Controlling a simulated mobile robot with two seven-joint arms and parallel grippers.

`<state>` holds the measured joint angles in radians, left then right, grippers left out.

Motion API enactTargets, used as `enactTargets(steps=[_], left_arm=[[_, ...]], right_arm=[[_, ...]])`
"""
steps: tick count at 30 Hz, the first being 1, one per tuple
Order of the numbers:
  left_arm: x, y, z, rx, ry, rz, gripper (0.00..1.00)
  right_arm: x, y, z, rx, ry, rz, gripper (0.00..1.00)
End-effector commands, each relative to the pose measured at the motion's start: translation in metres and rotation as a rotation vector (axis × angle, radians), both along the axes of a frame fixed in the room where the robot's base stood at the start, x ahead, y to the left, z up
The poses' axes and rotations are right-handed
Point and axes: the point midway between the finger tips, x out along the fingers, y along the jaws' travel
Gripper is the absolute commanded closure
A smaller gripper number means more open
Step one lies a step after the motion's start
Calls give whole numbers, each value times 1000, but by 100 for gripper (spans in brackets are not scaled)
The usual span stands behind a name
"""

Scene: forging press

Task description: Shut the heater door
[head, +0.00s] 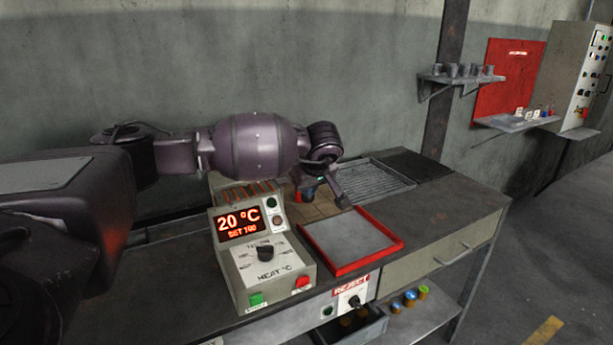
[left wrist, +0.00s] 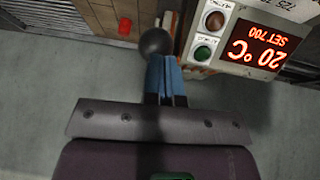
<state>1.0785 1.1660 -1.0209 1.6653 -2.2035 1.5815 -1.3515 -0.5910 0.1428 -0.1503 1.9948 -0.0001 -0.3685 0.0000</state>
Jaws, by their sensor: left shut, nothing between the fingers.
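The heater's control box (head: 265,262) stands on the bench, its red display reading 20 °C and SET 700. The display (left wrist: 262,45) also shows upside down in the left wrist view. My left gripper (head: 308,193) is just behind the box, at the end of the arm from the left. In the left wrist view its blue fingers (left wrist: 166,80) are shut and empty. A dark round knob (left wrist: 157,42) is right at their tips; I cannot tell if they touch. Tan brickwork (head: 320,210) shows behind the box. The heater door's outline and angle are mostly hidden by my arm and the box.
A red-rimmed tray (head: 368,268) lies right of the box. A ribbed grey tray (head: 374,182) and a dark plate (head: 418,165) lie behind it. A small red part (left wrist: 125,27) is left of the knob. Wall shelves (head: 460,80) hang at the back right.

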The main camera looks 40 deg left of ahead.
Motion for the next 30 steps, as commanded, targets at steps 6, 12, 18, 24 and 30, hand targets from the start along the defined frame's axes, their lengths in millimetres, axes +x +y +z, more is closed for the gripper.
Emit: enactTargets(steps=[6,12,18,24,30], left_arm=[[-1,-2,-6,-1,0,0,100],[-1,-2,-6,-1,2,0,100],[-1,-2,-5,-1,2,0,100],[-4,0,16,0,-4,2,100],[-10,-6,46,-2,-7,1,100]], right_arm=[[-2,0,-3,1,6,-1,100],[-9,-1,-7,0,19,-4,100],[-12,-2,-10,0,30,-7,100],[-7,-2,5,0,14,-6,100],[2,-1,27,0,-15,-3,100]])
